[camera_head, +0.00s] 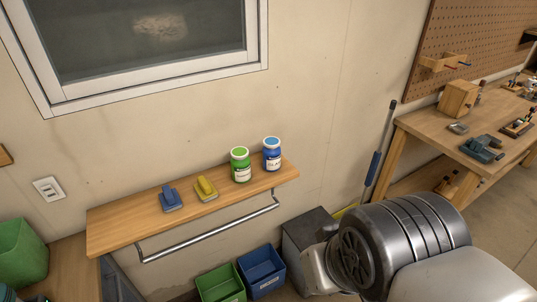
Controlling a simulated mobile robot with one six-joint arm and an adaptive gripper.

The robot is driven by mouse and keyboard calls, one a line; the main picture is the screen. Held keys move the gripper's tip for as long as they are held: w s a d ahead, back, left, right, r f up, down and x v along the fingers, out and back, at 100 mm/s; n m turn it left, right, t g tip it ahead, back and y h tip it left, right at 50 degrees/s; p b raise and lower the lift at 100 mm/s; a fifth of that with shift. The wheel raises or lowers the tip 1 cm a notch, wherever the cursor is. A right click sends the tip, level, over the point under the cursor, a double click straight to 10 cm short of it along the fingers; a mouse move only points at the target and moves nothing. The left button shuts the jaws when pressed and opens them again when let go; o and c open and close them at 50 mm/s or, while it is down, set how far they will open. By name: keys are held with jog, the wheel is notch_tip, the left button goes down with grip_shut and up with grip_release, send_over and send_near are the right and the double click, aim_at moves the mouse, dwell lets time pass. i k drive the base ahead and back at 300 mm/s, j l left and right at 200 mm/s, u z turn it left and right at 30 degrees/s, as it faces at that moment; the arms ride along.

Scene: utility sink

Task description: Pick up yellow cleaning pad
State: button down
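The yellow cleaning pad (205,188) lies on a wooden wall shelf (112,232) in the head view. It has a raised yellow part on a flatter base. A similar blue pad (170,200) lies just to its left. A green-lidded jar (241,166) stands to its right, with a small gap between them. My gripper is not in view; only a large grey part of my arm shows at the lower right, apart from the shelf.
A blue-lidded jar (272,155) stands near the shelf's right end. A metal rail (205,235) runs along the shelf's front. Green (219,285) and blue (262,272) bins sit below. A workbench (440,130) with tools stands at right.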

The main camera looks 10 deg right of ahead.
aim_at(206, 191)
jog(key=i+j, duration=0.15)
jog(key=i, duration=0.25)
jog(key=i+j, duration=0.15)
jog(key=i, duration=0.25)
jog(key=i+j, duration=0.1)
jog(key=i, duration=0.25)
